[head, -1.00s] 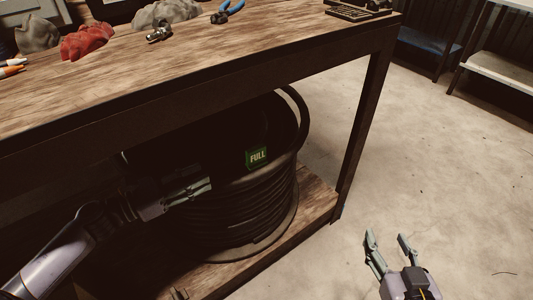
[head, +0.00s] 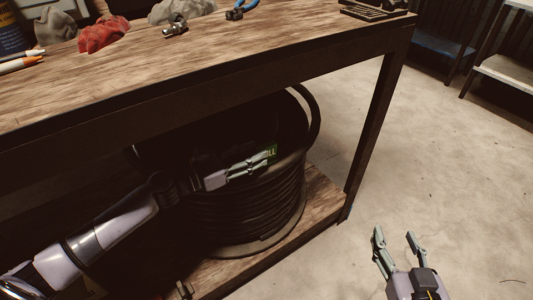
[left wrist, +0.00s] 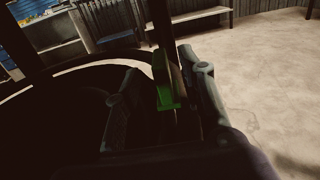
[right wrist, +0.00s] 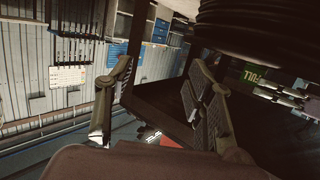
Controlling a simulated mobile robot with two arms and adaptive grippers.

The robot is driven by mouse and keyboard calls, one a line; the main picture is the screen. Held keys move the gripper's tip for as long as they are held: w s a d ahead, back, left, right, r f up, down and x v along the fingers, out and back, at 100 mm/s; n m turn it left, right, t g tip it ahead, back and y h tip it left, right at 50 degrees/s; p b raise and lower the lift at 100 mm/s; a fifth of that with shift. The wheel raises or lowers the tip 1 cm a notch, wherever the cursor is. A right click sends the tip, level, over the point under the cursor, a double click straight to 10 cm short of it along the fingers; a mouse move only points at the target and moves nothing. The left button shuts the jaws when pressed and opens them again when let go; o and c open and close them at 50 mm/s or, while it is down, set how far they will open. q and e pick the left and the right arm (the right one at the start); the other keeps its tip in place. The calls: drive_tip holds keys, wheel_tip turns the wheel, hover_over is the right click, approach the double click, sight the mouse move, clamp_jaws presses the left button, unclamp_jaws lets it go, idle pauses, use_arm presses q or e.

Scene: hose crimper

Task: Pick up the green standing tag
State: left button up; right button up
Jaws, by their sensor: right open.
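The green standing tag (head: 271,153) stands on the black hose coil, with only the end of its lettering showing past my left gripper (head: 262,158) in the head view. In the left wrist view the tag (left wrist: 166,88) is between the two fingers. The left finger is apart from it; the right finger is close beside it, and I cannot tell whether it touches. My left gripper looks open around the tag. The tag (right wrist: 251,77) also shows in the right wrist view. My right gripper (head: 394,233) is open and empty, over the floor to the right.
The hose coil (head: 245,218) stands on the bench's lower shelf (head: 322,196), under the wooden tabletop (head: 140,78). A bench leg (head: 368,135) stands right of the coil. Red (head: 103,36) and grey lumps and small tools lie on top.

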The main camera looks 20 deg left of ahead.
sight(266, 145)
use_arm(q)
drive_tip(key=x, duration=0.4)
drive_tip(key=shift+w+d, duration=0.15)
drive_tip(key=shift+c, duration=0.6)
clamp_jaws()
